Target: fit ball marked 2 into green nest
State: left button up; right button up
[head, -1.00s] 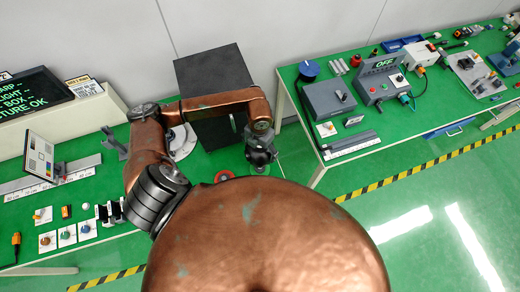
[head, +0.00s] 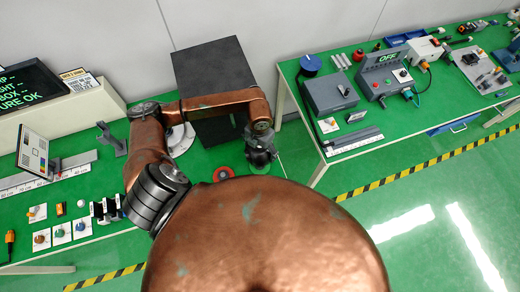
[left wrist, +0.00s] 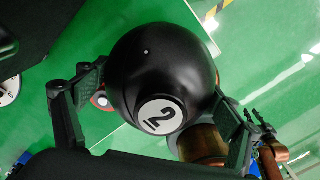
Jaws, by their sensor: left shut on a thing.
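The black ball with a white disc marked 2 (left wrist: 163,75) fills the middle of the left wrist view. My left gripper (left wrist: 165,105) is shut on it, one finger on each side. In the head view my left gripper (head: 261,157) hangs at the near right end of the left bench, beside the black box; the ball is hard to tell from the dark fingers there. I cannot make out a green nest. Small dark prongs by copper parts at the right of the wrist view may be my right gripper.
A large black box (head: 214,80) stands behind the gripper. Small cards with coloured knobs (head: 60,232) and a tilted colour chart (head: 33,150) are on the left bench. The right bench (head: 350,128) holds grey control boxes. Open floor lies between.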

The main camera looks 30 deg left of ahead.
dwell(0.5)
pick_arm(q)
jog(key=shift+b, duration=0.35)
dwell(0.6)
dwell(0.5)
jog(key=shift+f+b, duration=0.4)
jog(key=shift+b, duration=0.15)
jog(key=shift+f+b, duration=0.45)
jog(key=shift+f, duration=0.1)
jog(key=o, duration=2)
